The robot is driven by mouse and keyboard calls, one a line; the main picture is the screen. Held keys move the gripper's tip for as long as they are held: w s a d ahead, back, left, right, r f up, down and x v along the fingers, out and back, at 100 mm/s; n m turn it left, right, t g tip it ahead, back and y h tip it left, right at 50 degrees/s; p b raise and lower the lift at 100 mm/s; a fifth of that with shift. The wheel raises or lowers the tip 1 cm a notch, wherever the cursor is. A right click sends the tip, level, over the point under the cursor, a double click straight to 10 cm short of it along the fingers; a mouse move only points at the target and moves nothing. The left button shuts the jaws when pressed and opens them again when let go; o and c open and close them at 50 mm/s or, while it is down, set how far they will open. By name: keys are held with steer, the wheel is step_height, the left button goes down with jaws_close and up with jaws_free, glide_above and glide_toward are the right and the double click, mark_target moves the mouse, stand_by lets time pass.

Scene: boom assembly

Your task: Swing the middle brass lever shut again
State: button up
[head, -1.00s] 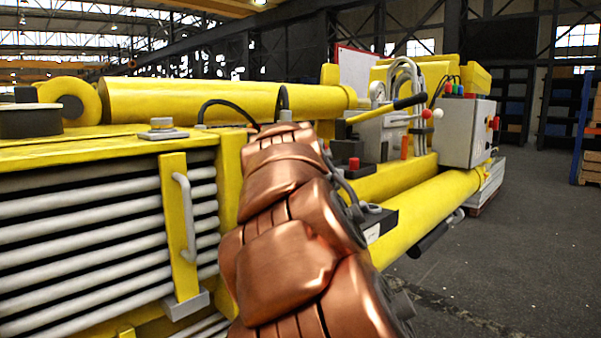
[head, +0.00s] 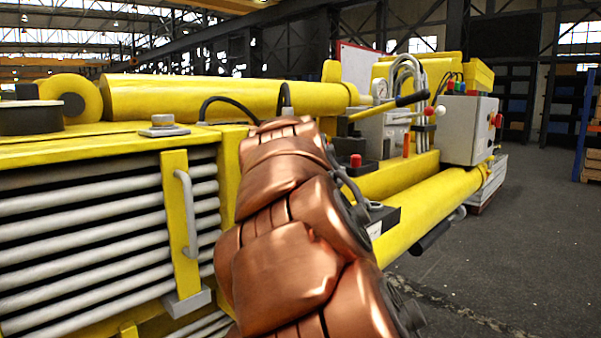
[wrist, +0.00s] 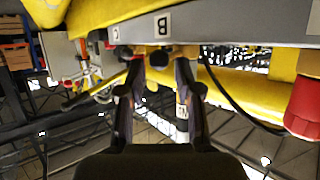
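My gripper (wrist: 160,75) shows in the wrist view with its two dark fingers apart, pointing up the picture at a grey rail (wrist: 220,30). White tags lettered B (wrist: 162,25) and C (wrist: 116,32) sit on the rail; the B tag is straight ahead of the fingers. In the head view my copper arm hides the gripper and the levers.
A yellow machine with a long boom cylinder (head: 220,97) fills the left and middle. In the wrist view a red cylinder (wrist: 304,108) is at the right. Open floor (head: 500,245) lies right.

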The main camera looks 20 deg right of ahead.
steer(key=v, duration=1)
steer(key=shift+s, duration=0.2)
steer(key=shift+a, duration=0.1)
